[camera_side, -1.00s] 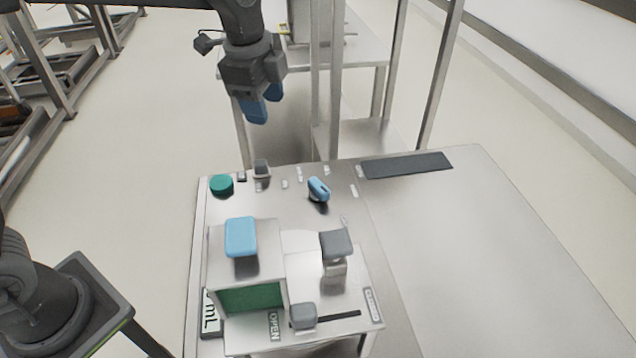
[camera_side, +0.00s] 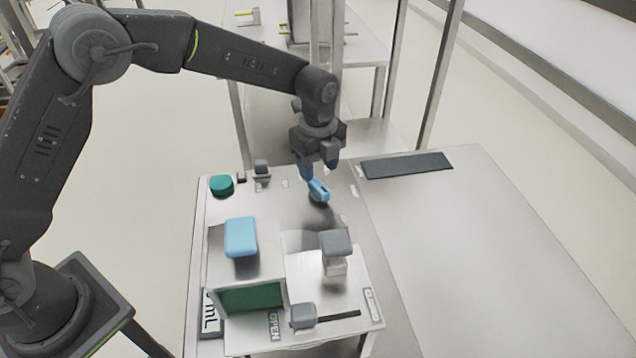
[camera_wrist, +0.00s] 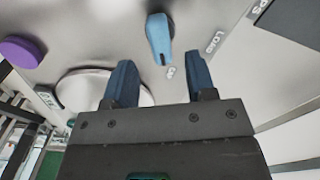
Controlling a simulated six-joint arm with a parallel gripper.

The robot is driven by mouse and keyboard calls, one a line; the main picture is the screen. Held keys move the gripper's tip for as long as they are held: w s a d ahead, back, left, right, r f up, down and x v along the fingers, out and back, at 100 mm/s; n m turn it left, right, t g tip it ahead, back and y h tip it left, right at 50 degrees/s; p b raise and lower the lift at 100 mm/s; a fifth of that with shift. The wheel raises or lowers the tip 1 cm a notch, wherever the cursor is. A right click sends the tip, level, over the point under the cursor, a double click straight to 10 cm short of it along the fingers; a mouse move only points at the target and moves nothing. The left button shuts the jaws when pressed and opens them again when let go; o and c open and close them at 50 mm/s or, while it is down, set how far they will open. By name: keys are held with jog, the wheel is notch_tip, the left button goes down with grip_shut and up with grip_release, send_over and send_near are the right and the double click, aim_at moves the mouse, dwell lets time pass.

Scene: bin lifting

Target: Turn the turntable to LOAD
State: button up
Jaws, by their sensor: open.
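A blue turn knob (camera_side: 318,190) stands on the back part of the metal table, with small white labels around it. In the wrist view the blue knob (camera_wrist: 159,38) has a dark mark at its lower end, towards a small label (camera_wrist: 170,72) too small to read surely. The LOAD label (camera_wrist: 214,42) lies to its right. My gripper (camera_side: 319,168) is open and empty, pointing down close to the knob. In the wrist view my gripper (camera_wrist: 159,62) has its two blue fingers either side of the knob's line; contact cannot be told. A pale round plate (camera_wrist: 85,88), apparently the turntable, is partly hidden by a finger.
A metal box with a blue-topped block (camera_side: 241,236) stands front left. A grey-topped post (camera_side: 336,243) and grey slider handle (camera_side: 303,316) are beside it. A green button (camera_side: 221,184) is back left. A dark strip (camera_side: 406,165) lies back right; the table's right side is clear.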

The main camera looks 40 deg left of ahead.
aim_at(318, 183)
jog(key=shift+f, duration=2.7)
jog(key=shift+c, duration=0.4)
jog(key=c, duration=0.8)
jog(key=shift+c, duration=0.2)
jog(key=shift+n, duration=0.3)
jog(key=n, duration=0.5)
jog(key=shift+n, duration=0.3)
jog(key=n, duration=0.6)
jog(key=shift+n, duration=0.4)
